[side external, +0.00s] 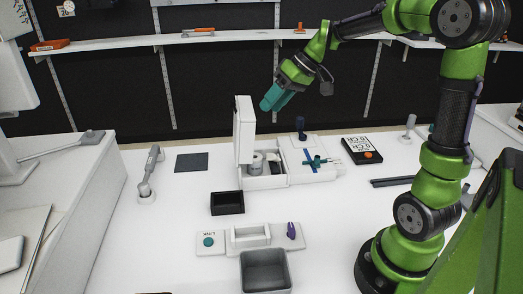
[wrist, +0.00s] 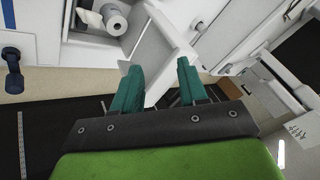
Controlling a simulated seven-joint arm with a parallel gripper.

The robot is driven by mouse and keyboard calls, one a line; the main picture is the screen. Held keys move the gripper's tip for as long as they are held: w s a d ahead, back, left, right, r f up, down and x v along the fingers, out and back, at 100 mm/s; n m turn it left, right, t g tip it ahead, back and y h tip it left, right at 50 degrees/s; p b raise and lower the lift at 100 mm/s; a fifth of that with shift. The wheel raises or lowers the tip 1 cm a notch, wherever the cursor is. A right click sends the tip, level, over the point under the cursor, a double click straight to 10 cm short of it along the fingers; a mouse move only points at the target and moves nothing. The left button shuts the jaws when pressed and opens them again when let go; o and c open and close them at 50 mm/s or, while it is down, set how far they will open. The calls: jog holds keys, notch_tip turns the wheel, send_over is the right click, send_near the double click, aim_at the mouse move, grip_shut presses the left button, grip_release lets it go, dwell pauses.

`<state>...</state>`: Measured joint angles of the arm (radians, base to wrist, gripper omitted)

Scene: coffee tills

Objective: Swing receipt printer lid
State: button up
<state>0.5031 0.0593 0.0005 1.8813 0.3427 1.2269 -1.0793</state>
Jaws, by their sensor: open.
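The white receipt printer (side external: 265,182) stands on the white counter, its lid (side external: 243,130) raised upright at the left side. A paper roll (side external: 256,164) sits inside the open printer. In the wrist view the paper roll (wrist: 115,18) is at the top, and the white lid (wrist: 165,50) runs down towards the fingers. Whether a finger touches the lid is unclear.
A unit with a dark-blue lever (side external: 300,128) adjoins the printer on the right. A black tray (side external: 227,203) and a grey bin (side external: 265,271) stand in front. A card reader box (side external: 361,149) lies further right. A shelf (side external: 120,45) runs along the back wall.

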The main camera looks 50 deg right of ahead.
aim_at(239, 106)
jog(key=w+d+r+n+t+y, duration=0.25)
jog(key=w+r+n, duration=0.3)
jog(key=n, duration=0.45)
jog(key=shift+g, duration=0.35)
jog(key=x, duration=0.8)
jog(key=shift+a+f, duration=0.25)
jog(key=shift+f, duration=0.1)
jog(key=shift+w+f, duration=0.1)
jog(key=shift+c, duration=0.7)
grip_shut()
jog(key=shift+c, duration=0.7)
grip_release()
